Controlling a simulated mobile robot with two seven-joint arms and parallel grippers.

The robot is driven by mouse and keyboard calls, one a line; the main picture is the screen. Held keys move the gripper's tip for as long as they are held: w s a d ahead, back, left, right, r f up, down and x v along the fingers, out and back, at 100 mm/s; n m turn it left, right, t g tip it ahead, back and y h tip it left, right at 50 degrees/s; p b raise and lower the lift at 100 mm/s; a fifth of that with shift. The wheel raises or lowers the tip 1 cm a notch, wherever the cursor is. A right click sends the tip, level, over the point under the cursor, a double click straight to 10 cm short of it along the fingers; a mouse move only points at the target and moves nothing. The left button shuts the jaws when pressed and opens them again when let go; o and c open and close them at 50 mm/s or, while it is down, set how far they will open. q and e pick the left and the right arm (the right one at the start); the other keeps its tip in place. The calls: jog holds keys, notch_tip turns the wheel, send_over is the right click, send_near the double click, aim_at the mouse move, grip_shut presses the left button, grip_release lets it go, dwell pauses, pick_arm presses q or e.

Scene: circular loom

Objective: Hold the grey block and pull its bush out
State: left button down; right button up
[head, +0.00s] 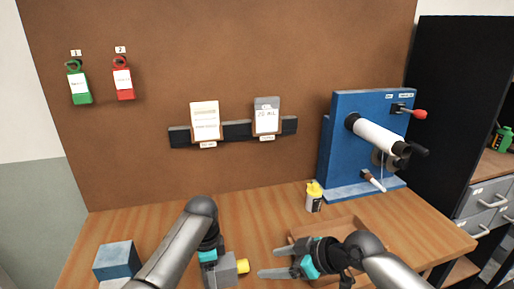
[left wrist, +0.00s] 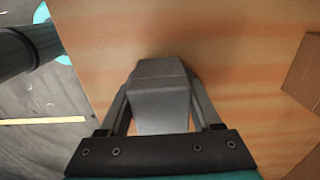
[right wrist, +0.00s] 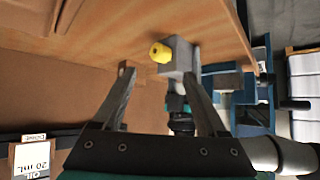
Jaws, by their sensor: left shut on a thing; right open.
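The grey block (head: 229,268) is near the table's front edge, held by my left gripper (head: 214,264). In the left wrist view the grey block (left wrist: 160,95) sits between both fingers, which are shut on it. The yellow bush (head: 243,266) sticks out of the block's right side. In the right wrist view the yellow bush (right wrist: 160,53) shows on the grey block (right wrist: 180,57). My right gripper (head: 268,263) is open and empty to the right of the bush, its fingers pointing at it and apart from it. In the right wrist view the bush lies beyond my right fingertips (right wrist: 158,75).
A wooden tray (head: 298,238) lies partly behind my right gripper. A small yellow-capped bottle (head: 314,198) stands behind it. The blue winding machine (head: 345,150) stands at the back right. A blue block (head: 117,260) is at the front left. The back middle of the table is clear.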

aim_at(243, 265)
notch_tip(243, 265, up, 5)
jog(key=w+a+m+g+h, duration=0.2)
jog(key=m+g+h, duration=0.15)
jog(key=m, duration=2.25)
jog(key=shift+t, duration=0.25)
jog(key=shift+d+x, duration=0.2)
jog(key=shift+x, duration=2.8)
jog(key=shift+d+x, duration=0.15)
jog(key=shift+x, duration=2.85)
jog(key=shift+w+f, duration=0.15)
grip_shut()
